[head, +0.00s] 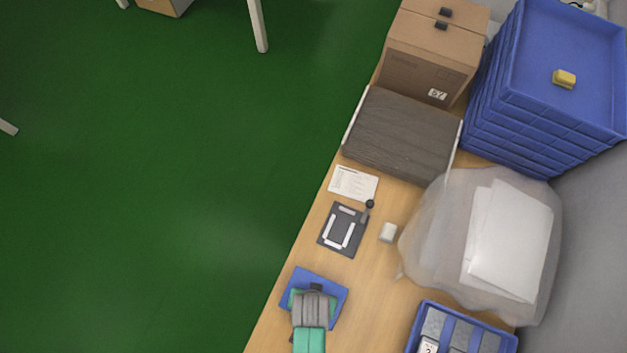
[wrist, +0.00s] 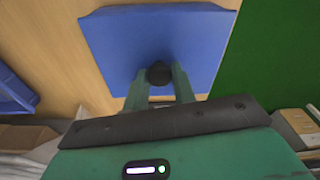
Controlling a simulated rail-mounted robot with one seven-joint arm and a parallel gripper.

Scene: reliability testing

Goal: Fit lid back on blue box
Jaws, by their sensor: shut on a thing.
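The blue lid (head: 335,285) is a flat blue panel near the table's front left edge in the head view. In the wrist view the lid (wrist: 190,40) fills the upper middle, with a dark round knob (wrist: 159,74) on it. My gripper (head: 316,288) is over the lid, and its green fingers (wrist: 159,88) are shut on the knob from both sides. Whether the lid rests on something or hangs above the table cannot be told. I cannot tell whether a box is under it; the lid and my arm hide that spot.
A blue bin (head: 416,325) with grey contents stands at the lower right. A dark plate with a white frame (head: 342,230), a paper sheet (head: 353,183) and a small white block (head: 388,232) lie beyond. A bagged bundle (head: 510,240), cardboard box (head: 425,65) and blue crates (head: 545,80) crowd the right.

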